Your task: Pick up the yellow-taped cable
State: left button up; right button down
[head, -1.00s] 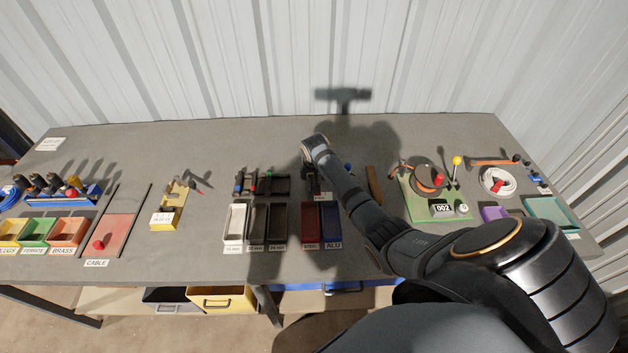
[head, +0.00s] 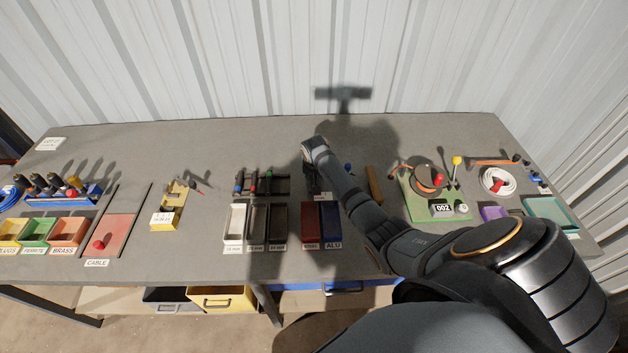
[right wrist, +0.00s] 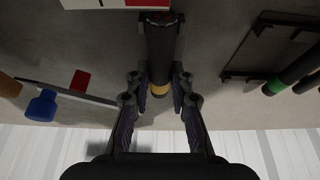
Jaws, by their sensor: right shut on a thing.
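The yellow-taped cable (right wrist: 161,50) is a thick black cylinder with a yellow band, seen in the right wrist view. My right gripper (right wrist: 160,90) is shut on it, with one finger on each side of the yellow band. In the head view my right gripper (head: 314,182) is small, dark and mostly covered by my own wrist, above the table behind the red and blue bins. I cannot tell whether the cable touches the table. My left gripper is not in view.
A rack (head: 262,186) with several taped cables stands just left of my right gripper. The STEEL bin (head: 310,226) and ALU bin (head: 330,226) sit in front. A brown bar (head: 375,186) and a green board (head: 418,208) are to the right.

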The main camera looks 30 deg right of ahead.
jog(key=shift+r, duration=0.25)
notch_tip(320, 180, up, 3)
jog(key=shift+w+d+f+b, duration=0.1)
jog(key=shift+w+b, duration=0.05)
jog(key=shift+b, duration=0.85)
jog(key=s+a+r+b, duration=0.2)
jog(key=s+a+r, duration=0.8)
jog(key=shift+s+b, duration=0.15)
jog(key=shift+b, duration=0.15)
